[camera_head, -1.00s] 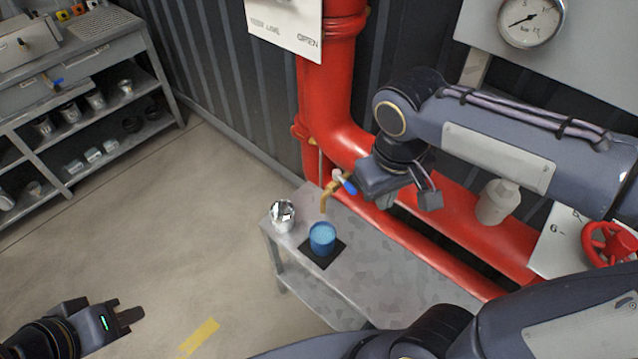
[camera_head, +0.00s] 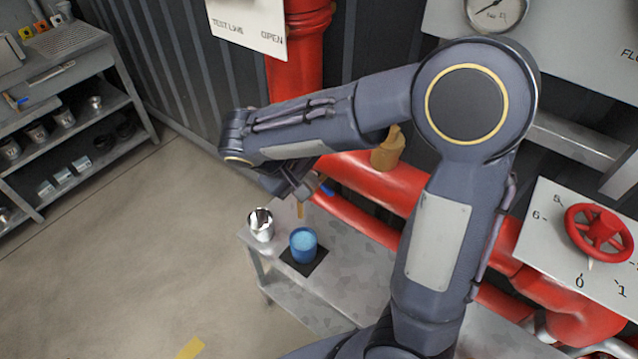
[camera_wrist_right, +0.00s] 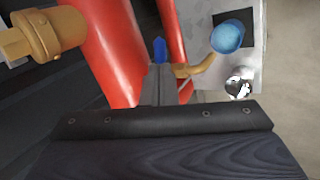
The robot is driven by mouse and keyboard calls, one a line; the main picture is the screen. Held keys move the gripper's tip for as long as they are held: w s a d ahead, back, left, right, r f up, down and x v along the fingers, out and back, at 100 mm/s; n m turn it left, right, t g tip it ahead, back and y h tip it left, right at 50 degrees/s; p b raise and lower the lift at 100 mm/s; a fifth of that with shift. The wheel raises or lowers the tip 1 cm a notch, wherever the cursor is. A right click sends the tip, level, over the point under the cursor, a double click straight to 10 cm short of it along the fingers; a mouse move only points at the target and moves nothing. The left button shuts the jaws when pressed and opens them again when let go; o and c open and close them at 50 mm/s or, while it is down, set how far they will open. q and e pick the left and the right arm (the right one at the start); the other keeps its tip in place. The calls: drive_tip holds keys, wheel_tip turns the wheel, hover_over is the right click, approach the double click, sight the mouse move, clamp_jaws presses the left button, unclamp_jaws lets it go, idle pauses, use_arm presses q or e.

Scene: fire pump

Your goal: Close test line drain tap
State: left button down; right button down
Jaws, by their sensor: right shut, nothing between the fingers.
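The drain tap has a blue handle (camera_head: 327,187) and a brass spout (camera_head: 301,210), which points down over a small grey table (camera_head: 345,280). In the right wrist view, the blue handle (camera_wrist_right: 159,50) stands just beyond my fingertips, and the spout (camera_wrist_right: 198,67) curves off to the right. My right gripper (camera_head: 303,190) is shut and empty, close beside the tap; I cannot tell whether it touches the handle. Its closed fingers (camera_wrist_right: 162,75) also show in the wrist view. My arm hides part of the tap body in the head view. My left gripper is out of view.
A blue cup (camera_head: 303,245) stands on a black mat (camera_head: 317,265) below the spout, with a metal cup (camera_head: 261,224) beside it. Red pipes (camera_head: 365,170) run behind. A brass fitting (camera_head: 388,150) and a red handwheel (camera_head: 600,233) are to the right.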

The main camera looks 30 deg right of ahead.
sight(326, 191)
drive_tip(key=shift+x, duration=2.3)
drive_tip(key=shift+s+d+f+b, duration=0.1)
drive_tip(key=shift+d+f+b, duration=0.15)
drive_tip(key=shift+b, duration=0.3)
drive_tip(key=shift+s+d+r+n+t+b, duration=0.1)
drive_tip(key=shift+d+n+t+b, duration=0.2)
drive_tip(key=shift+d+n+b, duration=0.25)
drive_tip(key=shift+r, duration=0.15)
drive_tip(key=shift+a, duration=0.15)
